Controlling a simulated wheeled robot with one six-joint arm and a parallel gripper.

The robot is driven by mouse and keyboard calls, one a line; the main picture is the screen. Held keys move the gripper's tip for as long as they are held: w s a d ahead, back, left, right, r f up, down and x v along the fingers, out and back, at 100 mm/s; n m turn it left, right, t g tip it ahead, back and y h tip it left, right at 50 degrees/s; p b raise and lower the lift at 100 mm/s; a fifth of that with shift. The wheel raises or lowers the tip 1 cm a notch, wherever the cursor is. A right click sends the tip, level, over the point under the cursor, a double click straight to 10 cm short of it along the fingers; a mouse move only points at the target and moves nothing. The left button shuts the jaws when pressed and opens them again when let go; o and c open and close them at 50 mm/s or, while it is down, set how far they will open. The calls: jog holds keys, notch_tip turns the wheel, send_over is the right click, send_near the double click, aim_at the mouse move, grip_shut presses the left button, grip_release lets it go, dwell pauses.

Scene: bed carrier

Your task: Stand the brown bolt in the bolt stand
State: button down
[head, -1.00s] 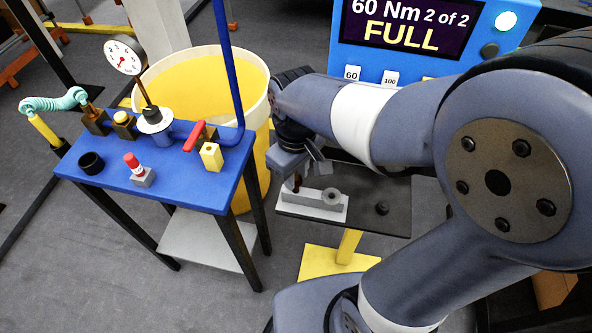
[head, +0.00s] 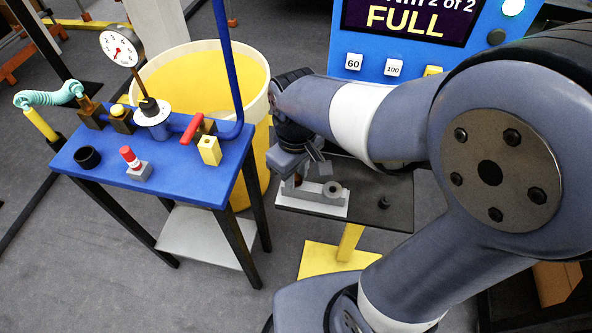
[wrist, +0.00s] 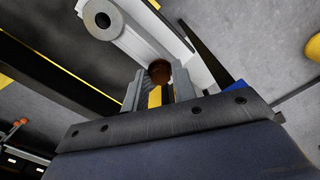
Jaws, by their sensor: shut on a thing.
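My gripper (head: 305,170) points down at the small dark table and is shut on the brown bolt (wrist: 159,71). In the wrist view the bolt's round brown end shows between the two fingers. A grey block with a raised ring (head: 332,189), likely the bolt stand, lies on a white plate (head: 312,207). The ring also shows in the wrist view (wrist: 101,20), apart from the bolt. The bolt is over or at the block's other end. The bolt's lower end is hidden, so I cannot tell whether it is seated.
A dark knob-like piece (head: 384,202) stands on the dark table (head: 372,180). To the left is a blue bench (head: 110,150) with a gauge (head: 121,48), a red lever and pipes. A yellow-filled bin (head: 262,110) stands behind, and a blue display console (head: 420,70) at the back.

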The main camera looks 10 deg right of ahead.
aim_at(296, 177)
jog(key=shift+f+b, duration=0.3)
jog(key=shift+f, duration=0.2)
jog(key=c, duration=1.1)
grip_release()
jog(key=shift+r, duration=0.1)
notch_tip(296, 177, up, 11)
jog(key=shift+f+p, duration=0.1)
jog(key=shift+p, duration=0.3)
jog(key=shift+f, duration=0.1)
notch_tip(296, 177, down, 11)
jog(key=shift+r+b, duration=0.2)
jog(key=shift+b, duration=0.2)
jog(key=shift+r+p, duration=0.5)
jog(key=shift+r, duration=0.05)
